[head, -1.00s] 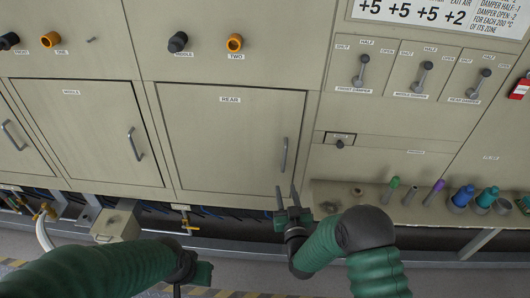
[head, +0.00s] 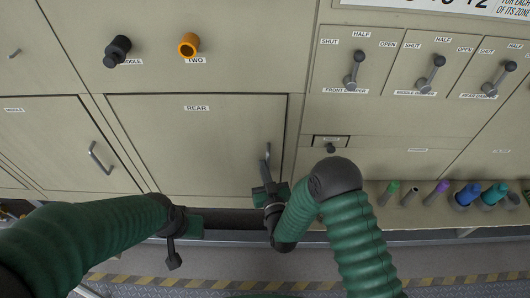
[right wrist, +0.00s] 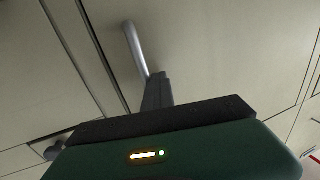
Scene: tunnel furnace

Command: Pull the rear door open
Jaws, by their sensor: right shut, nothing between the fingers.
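The rear door (head: 190,150) is a beige panel labelled REAR, and it looks flush with the furnace front. Its grey bar handle (head: 268,150) is upright near the door's right edge. My right gripper (head: 265,175) is at the handle's lower end, fingers pointing up, shut and empty. In the right wrist view the handle (right wrist: 135,48) runs down to the dark fingers (right wrist: 157,90), which hide its lower end. I cannot tell whether they touch. My left gripper (head: 173,258) hangs below the door at left; its jaw state is unclear.
The middle door (head: 60,145) with its own handle is at left. Damper levers (head: 353,70) are at upper right. A ledge with several coloured tools, including a blue one (head: 467,195), is at right. Floor with a striped line (head: 300,284) lies below.

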